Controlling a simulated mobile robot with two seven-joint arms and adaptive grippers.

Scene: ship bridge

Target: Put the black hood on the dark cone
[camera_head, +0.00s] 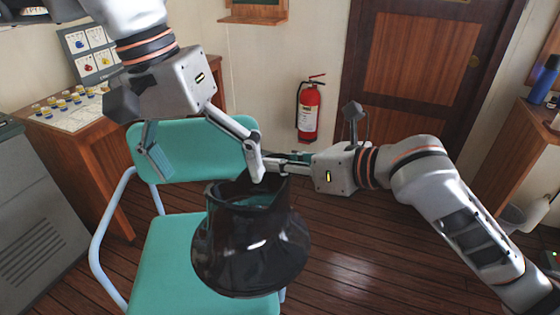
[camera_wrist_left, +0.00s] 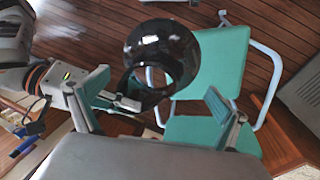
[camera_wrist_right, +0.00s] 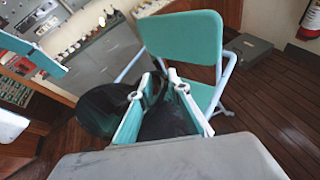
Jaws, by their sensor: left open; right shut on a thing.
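The black hood (camera_head: 250,252) is a glossy hollow piece with a narrow open top and a wide flared bottom. It hangs in the air in front of the teal chair. My right gripper (camera_head: 279,163) is shut on its upper rim from the right; the right wrist view (camera_wrist_right: 158,92) shows black material between the fingers. My left gripper (camera_head: 207,162) is open, above and left of the hood's top, one finger close to the rim. In the left wrist view the hood (camera_wrist_left: 162,55) shows ahead of its spread fingers (camera_wrist_left: 150,105). I cannot make out the dark cone.
The teal chair (camera_head: 170,270) stands behind and below the hood. A wooden console (camera_head: 95,150) and a grey cabinet (camera_head: 35,210) are at the left. A fire extinguisher (camera_head: 308,110) hangs on the back wall. Wooden floor (camera_head: 370,250) is clear at the right.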

